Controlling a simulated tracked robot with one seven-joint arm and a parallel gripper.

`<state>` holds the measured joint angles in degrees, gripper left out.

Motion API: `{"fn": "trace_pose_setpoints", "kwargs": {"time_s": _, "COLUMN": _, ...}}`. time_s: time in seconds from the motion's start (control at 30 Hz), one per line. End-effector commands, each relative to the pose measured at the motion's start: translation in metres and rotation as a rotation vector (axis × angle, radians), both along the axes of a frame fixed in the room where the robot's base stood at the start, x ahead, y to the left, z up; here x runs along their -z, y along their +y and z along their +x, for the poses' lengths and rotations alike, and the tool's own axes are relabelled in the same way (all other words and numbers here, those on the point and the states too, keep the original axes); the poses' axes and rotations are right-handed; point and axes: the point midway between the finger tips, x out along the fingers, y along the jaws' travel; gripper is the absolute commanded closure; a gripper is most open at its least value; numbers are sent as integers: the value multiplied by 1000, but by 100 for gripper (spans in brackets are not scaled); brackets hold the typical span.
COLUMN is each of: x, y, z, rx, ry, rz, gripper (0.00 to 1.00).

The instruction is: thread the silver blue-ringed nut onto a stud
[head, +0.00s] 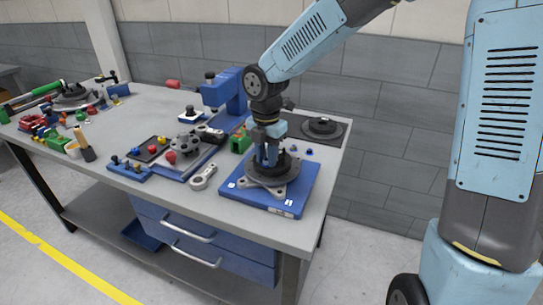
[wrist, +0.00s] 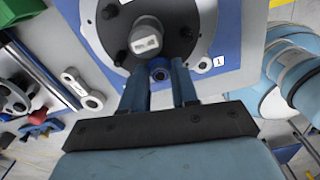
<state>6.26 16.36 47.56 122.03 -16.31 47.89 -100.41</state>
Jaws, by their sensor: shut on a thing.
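The chassis fixture is a dark round hub (head: 290,165) on a grey flanged mount, fixed to a blue base plate (head: 265,197). My gripper (head: 270,160) points down over the hub. In the wrist view its two fingers (wrist: 160,78) are shut on the blue-ringed nut (wrist: 159,69), which shows as a blue ring with a dark centre between the fingertips. The nut lies at the near edge of the hub's dark disc. Dark studs (wrist: 109,12) stand on the disc, and a pale-topped central post (wrist: 146,38) rises beside the nut. Whether the nut touches a stud is hidden.
A grey link part (head: 203,177) lies left of the base plate. A blue stand (head: 226,92) and a green block (head: 240,142) are behind it. A dark round part (head: 323,127) sits at the back right. Small blue pieces (head: 309,151) lie near it.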

Motion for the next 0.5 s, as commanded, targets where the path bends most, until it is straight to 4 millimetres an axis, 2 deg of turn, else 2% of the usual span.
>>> {"fn": "trace_pose_setpoints", "kwargs": {"time_s": 0.27, "x": 2, "y": -2, "z": -2, "rx": 11, "ry": 6, "rz": -3, "gripper": 100}}
{"fn": "trace_pose_setpoints", "kwargs": {"time_s": 0.5, "x": 3, "y": -1, "z": -2, "rx": 217, "ry": 6, "rz": -5, "gripper": 100}}
